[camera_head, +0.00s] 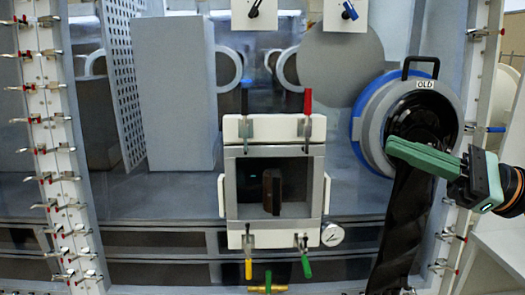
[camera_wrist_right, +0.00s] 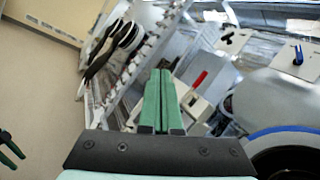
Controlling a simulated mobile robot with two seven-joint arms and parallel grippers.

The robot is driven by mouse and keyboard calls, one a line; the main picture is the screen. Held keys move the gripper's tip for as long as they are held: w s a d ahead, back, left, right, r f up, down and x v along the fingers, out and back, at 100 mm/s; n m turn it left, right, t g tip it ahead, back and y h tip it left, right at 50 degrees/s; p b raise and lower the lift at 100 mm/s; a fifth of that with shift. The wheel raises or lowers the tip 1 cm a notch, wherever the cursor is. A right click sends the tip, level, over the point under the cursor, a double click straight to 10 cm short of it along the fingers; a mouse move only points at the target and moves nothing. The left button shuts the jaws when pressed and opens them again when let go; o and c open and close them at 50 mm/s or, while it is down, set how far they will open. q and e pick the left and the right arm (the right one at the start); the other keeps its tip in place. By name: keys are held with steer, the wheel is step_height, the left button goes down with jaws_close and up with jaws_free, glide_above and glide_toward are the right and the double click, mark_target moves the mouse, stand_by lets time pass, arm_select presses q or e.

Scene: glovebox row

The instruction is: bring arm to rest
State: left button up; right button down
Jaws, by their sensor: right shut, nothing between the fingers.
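My right gripper (camera_head: 392,148) comes in from the right in the head view, in front of the round glove port (camera_head: 455,95) labelled OLD. Its green fingers are shut with nothing between them. They also show together in the right wrist view (camera_wrist_right: 161,75). A black glove sleeve (camera_head: 405,220) hangs down from the port, behind the fingers; I cannot tell whether they touch it.
A small square chamber (camera_head: 272,130) with coloured handles stands at the front middle, its opening showing a dark brown object (camera_head: 271,190). Clamp-lined posts (camera_head: 52,120) frame the glovebox window. A pressure gauge (camera_head: 332,234) sits beside the chamber.

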steer(key=w+d+f+n+t+h+p, duration=0.15)
steer(key=f+n+t+h, duration=0.25)
steer(key=f+n, duration=0.65)
steer(key=w+f+n+t+h+p, duration=0.2)
steer(key=f+n+t+h, duration=0.35)
steer(key=n, duration=0.75)
steer(key=w+f+n+t+h+p, duration=0.1)
steer(key=w+f+n+t+h, duration=0.15)
steer(key=f+n, duration=0.85)
arm_select(q)
step_height(320, 180, up, 6)
steer(key=s+a+p, duration=0.2)
steer(key=p, duration=0.1)
steer(key=shift+a+n+y, duration=0.3)
arm_select(e)
steer(key=s+a+f+m+g+h, duration=0.2)
steer(key=s+f+m+g, duration=0.3)
steer(key=s+f+m, duration=0.3)
steer(key=s+a+f+m+g+h, duration=0.2)
steer(key=s+f+m+g, duration=0.3)
steer(key=s+f, duration=0.9)
step_height(320, 180, down, 3)
steer(key=m+h, duration=0.1)
steer(key=m, duration=0.1)
steer(key=shift+s+a+f+m+g, duration=0.15)
steer(key=shift+s+a+m+g, duration=0.1)
steer(key=shift+s+m+g, duration=0.1)
